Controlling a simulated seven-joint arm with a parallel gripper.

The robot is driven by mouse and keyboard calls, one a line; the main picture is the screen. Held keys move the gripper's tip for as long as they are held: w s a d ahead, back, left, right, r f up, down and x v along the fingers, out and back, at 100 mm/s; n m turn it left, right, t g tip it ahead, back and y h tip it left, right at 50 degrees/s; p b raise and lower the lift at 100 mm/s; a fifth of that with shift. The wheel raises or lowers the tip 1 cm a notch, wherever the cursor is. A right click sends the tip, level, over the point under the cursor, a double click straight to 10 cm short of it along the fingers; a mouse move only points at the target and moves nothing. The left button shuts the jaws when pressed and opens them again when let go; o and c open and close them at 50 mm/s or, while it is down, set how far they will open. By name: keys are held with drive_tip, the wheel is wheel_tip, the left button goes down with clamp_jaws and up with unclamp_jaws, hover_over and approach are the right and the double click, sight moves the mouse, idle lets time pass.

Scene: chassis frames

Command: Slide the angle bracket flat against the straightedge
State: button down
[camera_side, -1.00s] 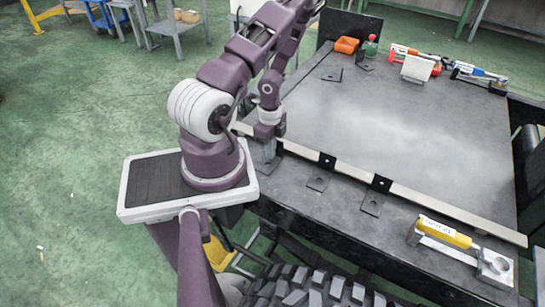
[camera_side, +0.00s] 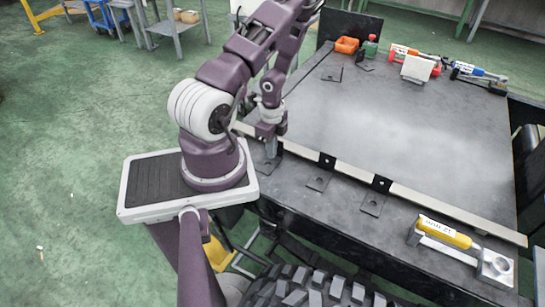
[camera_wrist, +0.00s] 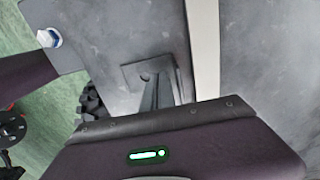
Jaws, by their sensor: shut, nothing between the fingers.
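The straightedge (camera_side: 440,207) is a long pale bar across the near part of the dark table; it also shows in the wrist view (camera_wrist: 204,45). A dark angle bracket (camera_side: 262,167) lies on the near side of it, at its left end. In the wrist view this bracket (camera_wrist: 131,75) shows a flat plate with a hole, and its upright side is close to the straightedge. I cannot tell whether they touch. My gripper (camera_side: 271,154) is shut and empty, pointing down at the bracket and hiding part of it. Its fingers also show in the wrist view (camera_wrist: 160,92).
Two more brackets, one in the middle (camera_side: 319,183) and one to the right (camera_side: 372,207), stand along the straightedge. A yellow-handled tool (camera_side: 443,233) lies at the near right. The table centre is clear.

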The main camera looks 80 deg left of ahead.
drive_tip(key=shift+w+a, duration=1.1)
drive_tip(key=shift+a, duration=0.05)
idle(1.7)
wheel_tip(320, 180, up, 7)
drive_tip(key=shift+s+d, duration=0.35)
idle(0.5)
idle(0.3)
